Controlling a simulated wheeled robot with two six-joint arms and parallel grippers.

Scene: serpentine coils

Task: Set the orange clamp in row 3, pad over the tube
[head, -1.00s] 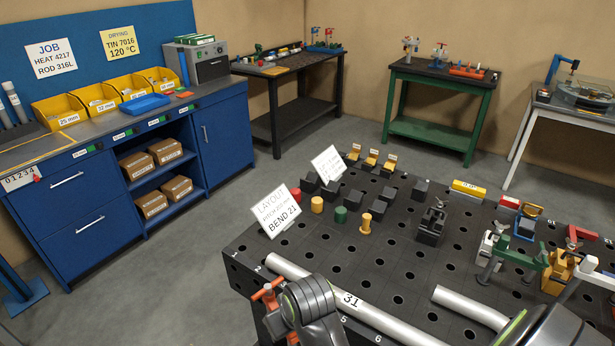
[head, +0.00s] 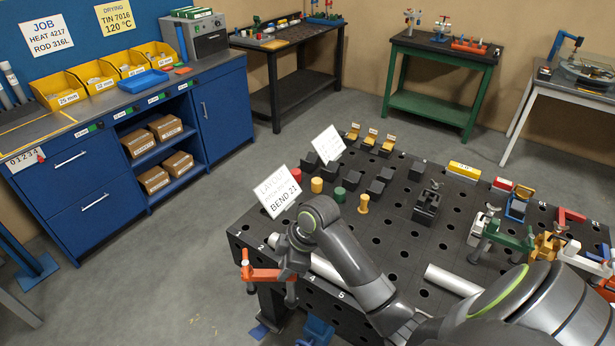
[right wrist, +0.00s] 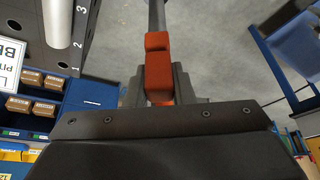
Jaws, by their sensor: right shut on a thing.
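The orange clamp (head: 266,274) is held by my right gripper (head: 289,263), just off the left front edge of the black table. In the right wrist view, the clamp (right wrist: 158,70) is pinched between the jaws of my right gripper (right wrist: 158,88), with open floor behind it. The silver tube (head: 326,269) lies along the numbered front edge, partly hidden by my right arm. Its end (right wrist: 32,30) shows in the right wrist view near numbers 1, 2 and 3. The clamp's pad is too small to tell. My left gripper is not in view.
The black holed table (head: 425,262) carries a second tube piece (head: 456,281), a black fixture (head: 428,204), coloured pegs and a "BEND 21" card (head: 277,191). Green (head: 502,238) and yellow (head: 545,247) clamps stand at the right. Floor left of the table is clear.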

